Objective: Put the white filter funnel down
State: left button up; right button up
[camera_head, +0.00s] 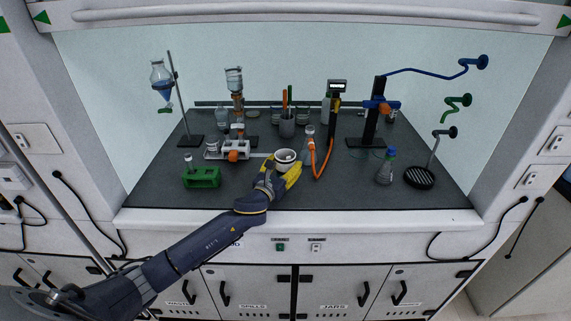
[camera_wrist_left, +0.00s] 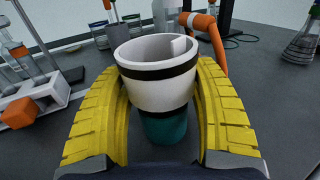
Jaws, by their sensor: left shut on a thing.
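The white filter funnel (camera_wrist_left: 160,84) is a white cup with black bands and a dark teal lower part, upright between the yellow fingers of my left gripper (camera_wrist_left: 160,120). The fingers are shut on its sides. In the head view the funnel's white rim (camera_head: 286,156) shows at the tip of my left gripper (camera_head: 279,176), over the front middle of the dark worktop (camera_head: 330,198). Whether its base touches the worktop cannot be told. My right gripper is not in view.
A green rack (camera_head: 202,178) stands to the left, and a white device with an orange knob (camera_head: 236,155) is nearby. An orange hose (camera_head: 320,170) lies close on the right. A flask (camera_head: 385,170) and a round black mesh (camera_head: 419,178) stand further right. The front right worktop is clear.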

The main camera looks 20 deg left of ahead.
pick_arm(q)
jog(key=shift+f, duration=0.15)
jog(key=o, duration=1.3)
jog(key=shift+o, duration=0.2)
jog(key=shift+r, duration=0.55)
jog(key=s, duration=1.2)
jog(key=shift+a, duration=0.3)
